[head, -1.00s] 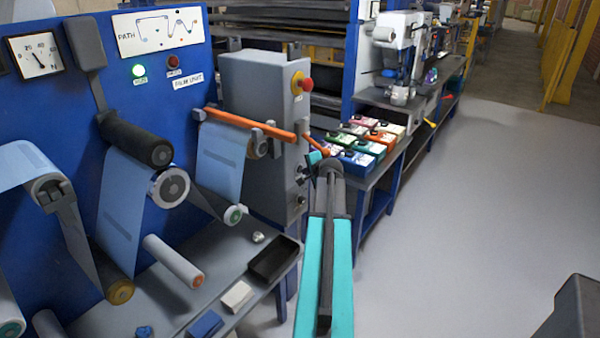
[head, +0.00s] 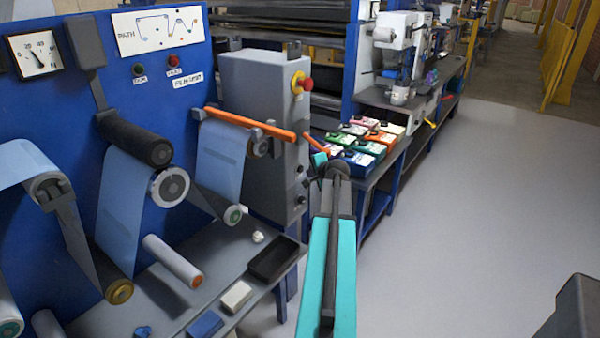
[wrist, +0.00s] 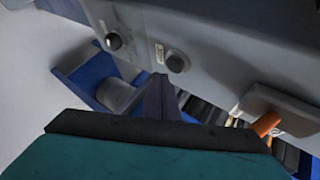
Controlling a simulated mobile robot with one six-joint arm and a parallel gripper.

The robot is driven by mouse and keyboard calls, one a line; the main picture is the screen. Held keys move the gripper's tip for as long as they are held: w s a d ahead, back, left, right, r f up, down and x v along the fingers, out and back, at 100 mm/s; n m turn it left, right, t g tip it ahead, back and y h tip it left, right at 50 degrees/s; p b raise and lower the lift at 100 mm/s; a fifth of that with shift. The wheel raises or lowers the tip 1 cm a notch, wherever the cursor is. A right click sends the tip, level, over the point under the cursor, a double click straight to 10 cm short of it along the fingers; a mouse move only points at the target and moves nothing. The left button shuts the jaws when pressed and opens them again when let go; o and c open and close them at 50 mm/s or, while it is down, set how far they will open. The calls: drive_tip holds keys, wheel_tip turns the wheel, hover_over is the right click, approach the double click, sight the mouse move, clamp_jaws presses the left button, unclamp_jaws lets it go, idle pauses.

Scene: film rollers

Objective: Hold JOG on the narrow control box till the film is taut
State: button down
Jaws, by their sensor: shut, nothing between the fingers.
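The narrow grey control box (head: 262,95) stands right of the blue roller panel, with a red stop knob on a yellow collar (head: 304,83). In the wrist view its grey face (wrist: 230,50) carries two black round buttons, one right (wrist: 178,61) and one left (wrist: 113,40); their labels are unreadable. My gripper (wrist: 159,84) is shut and empty, its tips just below the right button; contact cannot be told. In the head view my arm mostly hides the gripper. Pale blue film (head: 220,160) runs over the rollers; its tautness is unclear.
The green lamp (head: 139,69) and red lamp (head: 173,60) look unlit. An orange bar (head: 250,124) crosses before the box. A black tray (head: 273,260) lies on the lower shelf. Colourful boxes (head: 365,145) stand on a bench beyond my arm.

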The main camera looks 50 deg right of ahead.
drive_tip(key=shift+s+b, duration=0.5)
drive_tip(key=shift+s, duration=1.8)
